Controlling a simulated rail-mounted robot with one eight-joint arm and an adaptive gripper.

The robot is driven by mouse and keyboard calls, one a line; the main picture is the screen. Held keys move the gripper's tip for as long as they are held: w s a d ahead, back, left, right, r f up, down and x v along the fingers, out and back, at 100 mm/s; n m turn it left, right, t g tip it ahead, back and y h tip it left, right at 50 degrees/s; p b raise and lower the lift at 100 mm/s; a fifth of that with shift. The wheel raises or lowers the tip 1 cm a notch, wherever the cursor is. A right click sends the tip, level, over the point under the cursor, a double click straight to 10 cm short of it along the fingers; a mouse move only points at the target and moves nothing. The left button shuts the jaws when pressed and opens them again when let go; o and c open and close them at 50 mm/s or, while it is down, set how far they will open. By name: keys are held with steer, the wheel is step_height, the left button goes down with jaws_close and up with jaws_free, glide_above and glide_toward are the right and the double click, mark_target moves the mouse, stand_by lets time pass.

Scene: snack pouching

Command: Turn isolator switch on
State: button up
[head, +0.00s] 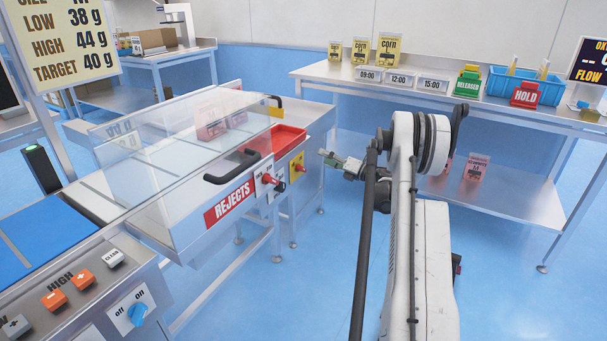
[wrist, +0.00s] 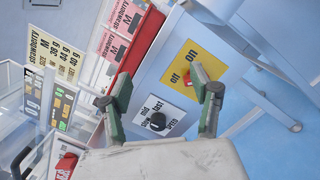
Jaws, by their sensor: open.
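The isolator switch is a yellow plate (head: 297,166) with a red knob, on the end of the machine frame below the red tray. In the wrist view, the yellow plate (wrist: 181,62) carries the words "on" and "off".
A white speed plate with a black knob (wrist: 157,122) is beside the yellow plate. A black handle (head: 232,167) and the clear cover (head: 165,135) are close by. A blue off/on knob (head: 137,313) is on the front panel.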

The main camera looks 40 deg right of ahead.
steer(key=n+g+y, duration=0.1)
steer(key=n, duration=0.1)
glide_toward(305, 169)
steer(key=v, duration=0.3)
steer(key=b+x, duration=0.4)
steer(key=x, duration=0.9)
steer(key=shift+w+a+f, duration=0.1)
steer(key=shift+w+a, duration=0.05)
steer(key=shift+w, duration=0.2)
steer(key=c, duration=1.2)
steer(key=shift+o, duration=0.2)
